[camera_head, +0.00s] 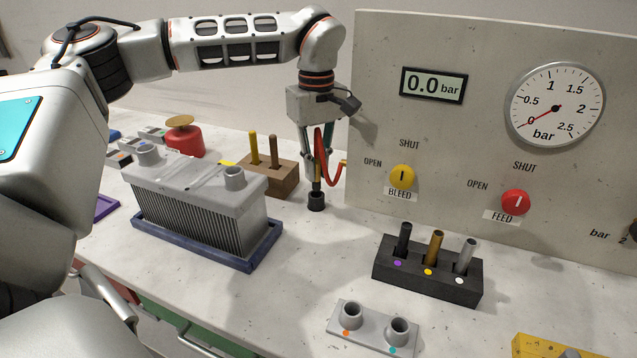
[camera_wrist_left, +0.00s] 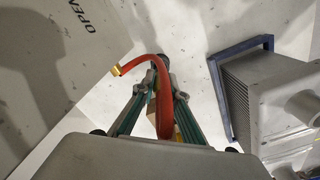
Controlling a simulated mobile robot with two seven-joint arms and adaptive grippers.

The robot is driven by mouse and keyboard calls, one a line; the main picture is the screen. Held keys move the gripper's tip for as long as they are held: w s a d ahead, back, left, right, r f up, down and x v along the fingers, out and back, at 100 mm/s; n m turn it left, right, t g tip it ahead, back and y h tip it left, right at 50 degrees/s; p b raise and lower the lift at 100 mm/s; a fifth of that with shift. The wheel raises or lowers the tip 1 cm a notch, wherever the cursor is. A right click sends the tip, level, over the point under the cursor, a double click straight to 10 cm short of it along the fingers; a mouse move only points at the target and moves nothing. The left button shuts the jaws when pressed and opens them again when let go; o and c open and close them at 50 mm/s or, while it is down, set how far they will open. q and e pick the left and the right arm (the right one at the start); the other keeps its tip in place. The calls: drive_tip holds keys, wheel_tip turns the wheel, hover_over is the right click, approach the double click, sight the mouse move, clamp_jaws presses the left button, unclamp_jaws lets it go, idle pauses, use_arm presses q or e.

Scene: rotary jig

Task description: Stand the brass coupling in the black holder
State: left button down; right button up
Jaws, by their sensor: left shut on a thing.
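My left gripper (camera_head: 317,182) points straight down beside the panel edge and is shut on the lower end of a red hose (camera_head: 331,172). The brass coupling at that end is mostly hidden by the fingers. A small round black holder (camera_head: 316,202) stands on the table directly under the fingertips. I cannot tell whether the coupling is inside it or just above it. The hose loops up and over to a brass end at the panel edge, and this loop also shows in the left wrist view (camera_wrist_left: 164,100). My right gripper is not in view.
A finned grey unit (camera_head: 195,205) in a blue tray stands left of the gripper. Behind it are a wooden block (camera_head: 268,178) with two pegs and a red part (camera_head: 185,140). The upright panel (camera_head: 450,150) is close on the right. A black rack (camera_head: 425,272) holds three rods in front.

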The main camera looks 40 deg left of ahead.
sight(316, 182)
use_arm(q)
wheel_tip(316, 182, down, 4)
drive_tip(key=shift+f+b, duration=0.1)
drive_tip(key=shift+b, duration=0.45)
drive_tip(key=shift+r, duration=0.2)
drive_tip(key=c, duration=2)
unclamp_jaws()
drive_tip(key=shift+f, duration=0.15)
